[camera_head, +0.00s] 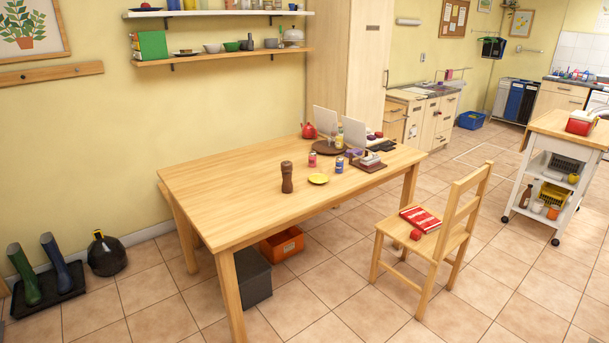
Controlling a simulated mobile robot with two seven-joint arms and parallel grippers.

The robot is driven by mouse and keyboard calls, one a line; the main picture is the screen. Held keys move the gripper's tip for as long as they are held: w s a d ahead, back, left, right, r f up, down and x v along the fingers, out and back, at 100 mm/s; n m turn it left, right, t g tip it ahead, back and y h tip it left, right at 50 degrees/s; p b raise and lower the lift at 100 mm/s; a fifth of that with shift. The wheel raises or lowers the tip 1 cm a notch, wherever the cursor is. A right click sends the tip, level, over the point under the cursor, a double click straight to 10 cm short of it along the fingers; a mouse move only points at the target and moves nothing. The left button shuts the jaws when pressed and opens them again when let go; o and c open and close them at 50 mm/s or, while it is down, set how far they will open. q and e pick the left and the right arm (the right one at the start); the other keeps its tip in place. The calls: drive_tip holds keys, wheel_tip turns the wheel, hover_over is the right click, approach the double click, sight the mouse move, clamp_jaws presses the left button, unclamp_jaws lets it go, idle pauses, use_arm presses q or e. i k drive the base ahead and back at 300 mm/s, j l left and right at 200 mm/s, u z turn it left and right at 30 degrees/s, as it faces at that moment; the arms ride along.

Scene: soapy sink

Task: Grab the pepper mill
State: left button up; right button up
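The pepper mill (287,177) is brown and stands upright on the wooden table (220,193), near its front edge.
A red kettle (309,131) and two upright pale panels are behind. A wooden chair (446,222) stands right of the table. The table's left half is clear.

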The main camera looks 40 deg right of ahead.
sight(287, 185)
drive_tip(key=i+z, duration=0.45)
drive_tip(key=i+j+z, duration=0.15)
drive_tip(key=i+z, duration=0.35)
drive_tip(key=i+l+z, duration=0.1)
drive_tip(key=i+z, duration=0.15)
drive_tip(key=z, duration=0.15)
drive_tip(key=i+z, duration=0.3)
drive_tip(key=z, duration=0.15)
drive_tip(key=i+z, duration=0.25)
drive_tip(key=z, duration=0.15)
drive_tip(key=i+l+z, duration=0.1)
drive_tip(key=i+z, duration=0.15)
drive_tip(key=i, duration=0.35)
drive_tip(key=i+z, duration=0.3)
drive_tip(key=i, duration=0.25)
drive_tip(key=i+u, duration=0.2)
drive_tip(key=u, duration=1.15)
